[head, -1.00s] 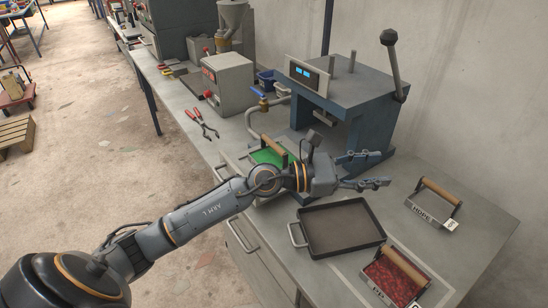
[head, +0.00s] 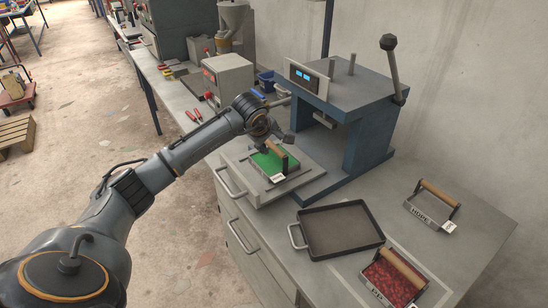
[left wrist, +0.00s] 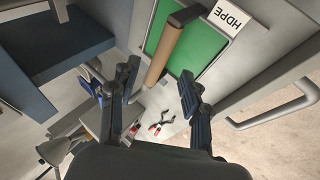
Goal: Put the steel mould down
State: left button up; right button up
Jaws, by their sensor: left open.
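A steel mould with a green fill (head: 271,163), a wooden handle and a white tag sits on the pale plate in front of the blue press. In the left wrist view, the mould's green fill (left wrist: 196,50) and its HDPE tag show. My left gripper (head: 275,152) is over this mould, fingers pointing down. In the left wrist view, its open fingers (left wrist: 160,72) lie either side of the wooden handle (left wrist: 163,55); contact cannot be told. My right gripper is not in view.
The blue press (head: 370,135) stands just behind. A dark tray (head: 340,230) lies to the right, with a mould of red pieces (head: 392,281) and a grey handled mould (head: 430,207) beyond. Red-handled pliers (head: 194,115) lie left. Bench at the right is partly clear.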

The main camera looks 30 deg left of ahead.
aim_at(273, 147)
pick_arm(q)
jog(key=shift+x, duration=0.85)
jog(key=shift+w+a+f+p, duration=0.1)
jog(key=shift+w+f+p, duration=0.15)
jog(key=shift+p, duration=0.1)
jog(key=p+x, duration=0.1)
jog(key=x, duration=0.2)
jog(key=shift+a+f, duration=0.1)
jog(key=shift+a, duration=0.05)
jog(key=shift+x, duration=0.75)
grip_shut()
jog(key=shift+w, duration=0.1)
